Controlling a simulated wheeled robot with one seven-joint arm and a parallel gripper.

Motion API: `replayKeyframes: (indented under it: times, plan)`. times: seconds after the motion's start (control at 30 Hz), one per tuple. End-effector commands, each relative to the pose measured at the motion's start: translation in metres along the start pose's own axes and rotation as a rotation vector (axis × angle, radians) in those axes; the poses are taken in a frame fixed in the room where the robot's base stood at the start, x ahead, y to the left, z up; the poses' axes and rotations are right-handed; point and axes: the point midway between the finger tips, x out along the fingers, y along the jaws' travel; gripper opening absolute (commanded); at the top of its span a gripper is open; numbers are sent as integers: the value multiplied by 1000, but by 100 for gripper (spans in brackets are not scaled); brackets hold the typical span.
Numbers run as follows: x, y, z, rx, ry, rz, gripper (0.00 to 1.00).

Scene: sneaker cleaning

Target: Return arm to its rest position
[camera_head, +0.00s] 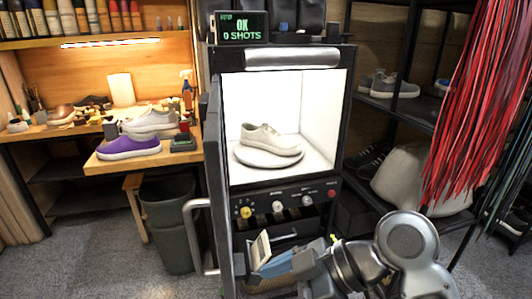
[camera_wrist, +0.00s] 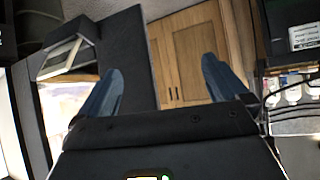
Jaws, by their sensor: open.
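My gripper (camera_head: 264,260) is low in front of the lit booth (camera_head: 352,85), close to the right side of its open door (camera_head: 214,180). In the wrist view the two blue-grey fingers of my gripper (camera_wrist: 162,72) stand wide apart with nothing between them. A beige sneaker (camera_head: 270,140) sits on a round white turntable (camera_head: 245,157) inside the booth. My gripper is below the sneaker and apart from it. I cannot tell whether it touches the door.
The door handle (camera_head: 192,235) sticks out at left. Control knobs (camera_head: 278,206) line the booth front. A bin (camera_head: 170,225) and a workbench with a purple sneaker (camera_head: 128,147) stand left. Red laces (camera_head: 480,100) hang right. Wooden cabinet doors (camera_wrist: 190,55) show in the wrist view.

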Motion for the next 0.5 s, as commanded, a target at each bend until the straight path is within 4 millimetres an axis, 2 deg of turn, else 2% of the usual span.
replayKeyframes:
  times: [0.27, 0.37, 0.5]
  plan:
    - [30, -10, 3, 218, 144, 173, 100]
    - [40, -16, 11, 344, 208, 275, 100]
    - [46, -30, 32, 517, 280, 427, 100]
